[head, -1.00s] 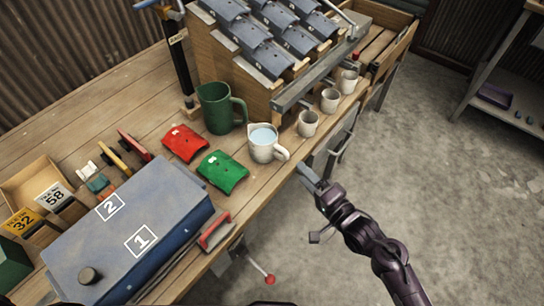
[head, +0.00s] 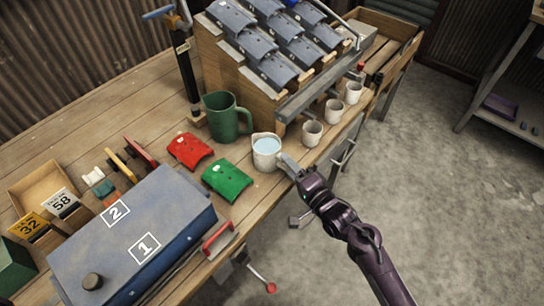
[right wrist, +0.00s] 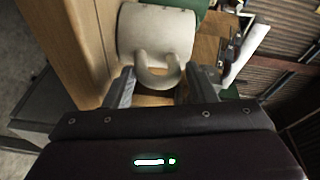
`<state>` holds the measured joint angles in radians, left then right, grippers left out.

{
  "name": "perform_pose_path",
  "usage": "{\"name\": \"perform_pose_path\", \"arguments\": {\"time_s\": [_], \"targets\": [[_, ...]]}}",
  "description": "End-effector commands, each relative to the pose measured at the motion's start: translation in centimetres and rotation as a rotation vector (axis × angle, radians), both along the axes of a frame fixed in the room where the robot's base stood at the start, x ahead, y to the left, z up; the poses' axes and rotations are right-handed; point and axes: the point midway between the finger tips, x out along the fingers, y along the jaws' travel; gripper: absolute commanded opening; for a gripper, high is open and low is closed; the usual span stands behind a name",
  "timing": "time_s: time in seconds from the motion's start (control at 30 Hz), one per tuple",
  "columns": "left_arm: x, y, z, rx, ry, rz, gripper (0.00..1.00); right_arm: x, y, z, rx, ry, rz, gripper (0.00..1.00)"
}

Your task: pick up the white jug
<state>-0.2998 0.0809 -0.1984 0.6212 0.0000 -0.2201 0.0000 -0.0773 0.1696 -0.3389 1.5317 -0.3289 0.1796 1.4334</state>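The white jug (head: 266,152) stands upright on the wooden bench with pale blue liquid inside. It also shows in the right wrist view (right wrist: 157,32), with its handle (right wrist: 158,72) toward me. My right gripper (head: 286,164) is at the jug's handle side, reaching in over the bench's front edge. In the right wrist view, its two fingers (right wrist: 160,86) are apart, one on each side of the handle, with visible gaps. In the head view the gripper hides the jug's handle. My left gripper is not in view.
A green jug (head: 226,117) stands behind the white one. Red (head: 190,150) and green (head: 228,180) curved pieces lie to its left. Several small white cups (head: 312,133) line the rack's front on the right. A blue box (head: 135,235) fills the front left.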

Motion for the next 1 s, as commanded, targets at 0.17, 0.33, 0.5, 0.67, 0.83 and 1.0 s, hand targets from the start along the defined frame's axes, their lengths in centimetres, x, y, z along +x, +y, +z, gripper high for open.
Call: {"name": "perform_pose_path", "arguments": {"time_s": [0.17, 0.33, 0.5, 0.67, 0.83, 1.0], "targets": [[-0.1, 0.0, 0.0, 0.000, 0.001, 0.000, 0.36, 0.0, 0.0, 0.1, 0.001, -0.002, 0.000, 0.26], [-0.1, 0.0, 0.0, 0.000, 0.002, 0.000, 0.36, 0.0, 0.0, 0.1, 0.001, -0.002, -0.001, 0.04], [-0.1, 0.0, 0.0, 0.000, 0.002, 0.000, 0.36, 0.1, 0.0, 0.3, 0.004, -0.006, 0.000, 0.03], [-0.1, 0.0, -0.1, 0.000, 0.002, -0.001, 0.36, 0.0, 0.0, 0.4, 0.004, -0.006, 0.000, 0.03], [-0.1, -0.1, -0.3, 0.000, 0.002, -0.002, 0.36, -0.4, -0.1, 1.6, 0.004, -0.008, 0.000, 0.03], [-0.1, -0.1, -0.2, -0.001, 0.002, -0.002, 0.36, -0.3, -0.1, 4.7, 0.005, -0.010, 0.000, 0.03]]}}
